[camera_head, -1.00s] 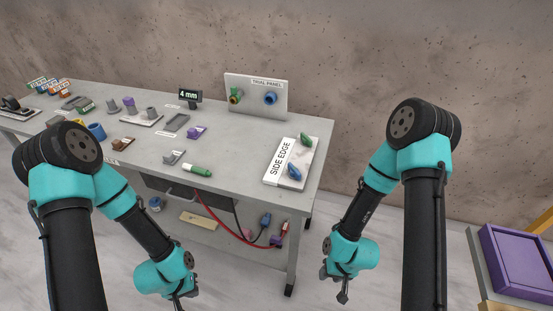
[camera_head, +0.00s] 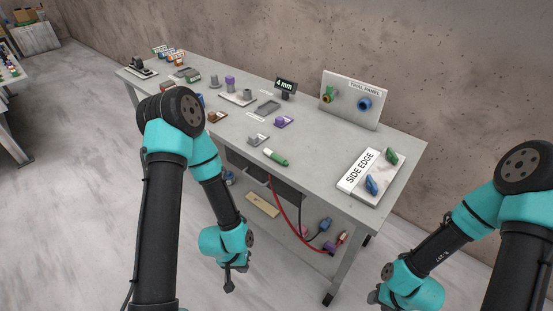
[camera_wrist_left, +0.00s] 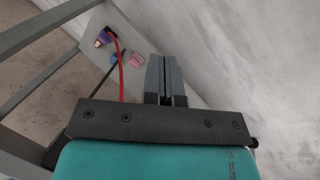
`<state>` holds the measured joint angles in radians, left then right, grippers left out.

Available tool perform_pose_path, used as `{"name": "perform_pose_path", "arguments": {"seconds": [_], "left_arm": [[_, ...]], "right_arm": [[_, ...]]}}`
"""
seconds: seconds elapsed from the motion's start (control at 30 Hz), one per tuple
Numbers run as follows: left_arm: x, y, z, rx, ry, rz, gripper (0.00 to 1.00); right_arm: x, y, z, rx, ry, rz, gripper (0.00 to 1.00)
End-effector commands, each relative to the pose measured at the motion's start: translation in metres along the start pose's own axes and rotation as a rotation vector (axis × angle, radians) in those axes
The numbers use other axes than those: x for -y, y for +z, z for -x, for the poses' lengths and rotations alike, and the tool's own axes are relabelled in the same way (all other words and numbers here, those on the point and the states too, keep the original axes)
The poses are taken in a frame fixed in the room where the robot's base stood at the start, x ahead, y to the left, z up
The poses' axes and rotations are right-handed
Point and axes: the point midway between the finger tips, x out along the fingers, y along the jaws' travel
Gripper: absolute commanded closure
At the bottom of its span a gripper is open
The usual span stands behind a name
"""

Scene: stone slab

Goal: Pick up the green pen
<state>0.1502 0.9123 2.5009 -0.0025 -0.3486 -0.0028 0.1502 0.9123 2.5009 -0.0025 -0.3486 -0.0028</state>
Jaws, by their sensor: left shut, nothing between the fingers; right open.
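The green pen (camera_head: 275,157), a short green cylinder with a white end, lies on the grey table (camera_head: 305,160) near its front edge. My left gripper (camera_head: 230,284) hangs below and in front of the tabletop, apart from the pen. Its fingers are together and empty, as they also show in the left wrist view (camera_wrist_left: 165,80). The pen is not in the left wrist view. My right gripper (camera_head: 374,298) is at the bottom edge of the head view, partly cut off, far from the pen.
A grey piece (camera_head: 256,140) and a purple piece (camera_head: 284,121) stand near the pen. The side edge block (camera_head: 370,176) and trial panel (camera_head: 352,100) are to the right. A lower shelf holds red and black cables. Floor is open at left.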

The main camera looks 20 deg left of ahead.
Motion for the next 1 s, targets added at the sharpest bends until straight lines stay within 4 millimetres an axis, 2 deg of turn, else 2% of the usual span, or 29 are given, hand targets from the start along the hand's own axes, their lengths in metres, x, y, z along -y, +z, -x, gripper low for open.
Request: {"name": "perform_pose_path", "arguments": {"seconds": [0.07, 0.63, 0.87, 0.97, 1.0], "left_arm": [[0.0, 0.0, 0.0, 0.0, 0.0, 0.0, 0.99], [0.0, 0.0, 0.0, 0.0, 0.0, 0.0, 0.45], [0.0, -0.001, 0.0, -0.002, 0.0, -0.001, 0.45], [0.0, -0.013, 0.003, -0.02, 0.005, -0.01, 0.45], [0.0, -0.023, 0.006, -0.034, 0.009, -0.019, 0.45]], "right_arm": [[0.0, 0.0, 0.0, 0.0, 0.0, 0.0, 0.57], [0.0, 0.0, 0.0, 0.0, 0.0, 0.0, 0.57], [0.0, 0.0, 0.0, 0.0, 0.0, 0.0, 0.57], [0.0, 0.0, 0.0, 0.0, 0.0, 0.0, 0.57], [0.0, 0.0, 0.0, 0.0, 0.0, 0.0, 0.57]]}}
